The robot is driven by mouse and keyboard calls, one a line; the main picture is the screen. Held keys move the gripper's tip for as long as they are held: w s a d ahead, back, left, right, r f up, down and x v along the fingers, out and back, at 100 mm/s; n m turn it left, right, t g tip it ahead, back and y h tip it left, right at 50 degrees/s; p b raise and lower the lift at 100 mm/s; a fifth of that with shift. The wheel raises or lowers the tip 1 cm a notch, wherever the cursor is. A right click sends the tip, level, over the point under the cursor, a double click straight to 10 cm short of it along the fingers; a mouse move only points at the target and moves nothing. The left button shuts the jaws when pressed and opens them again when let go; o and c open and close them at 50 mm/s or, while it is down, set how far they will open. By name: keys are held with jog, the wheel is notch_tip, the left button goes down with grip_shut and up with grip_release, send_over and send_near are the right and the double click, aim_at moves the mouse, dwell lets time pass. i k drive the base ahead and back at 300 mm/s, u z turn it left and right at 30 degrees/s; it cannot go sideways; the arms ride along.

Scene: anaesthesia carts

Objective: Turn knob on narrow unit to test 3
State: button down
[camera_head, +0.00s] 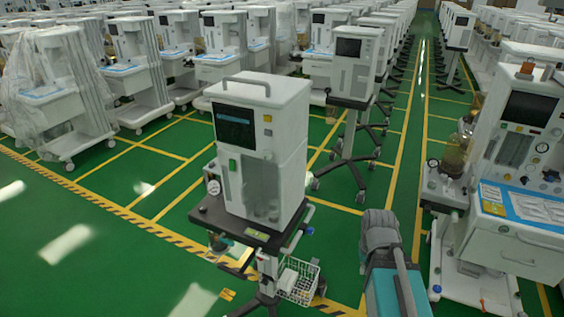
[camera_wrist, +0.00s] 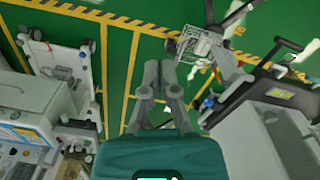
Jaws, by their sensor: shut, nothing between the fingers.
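The narrow unit (camera_head: 262,140) is a tall white box with a top handle and a dark screen, standing on a dark shelf on a wheeled stand in the head view. Small controls (camera_head: 267,125) are on its front right of the screen, too small to read; I cannot make out a test 3 mark. A green switch (camera_head: 232,165) is below the screen. The unit also shows at the right of the wrist view (camera_wrist: 285,140). My gripper (camera_wrist: 159,68) is shut and empty, pointing down toward the floor, apart from the unit. In the head view my arm is right of the unit.
A white wire basket (camera_head: 299,283) hangs on the unit's stand. A wide anaesthesia machine (camera_head: 520,235) with a blue-edged worktop stands at the right. Another slim unit (camera_head: 354,65) on a stand is behind. Rows of machines fill the back. Green floor (camera_head: 60,215) is clear front left.

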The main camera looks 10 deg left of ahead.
aim_at(266, 154)
jog(key=u, duration=0.1)
jog(key=k, duration=0.9)
jog(key=u, duration=0.5)
jog(key=i, duration=1)
jog(key=z, duration=0.05)
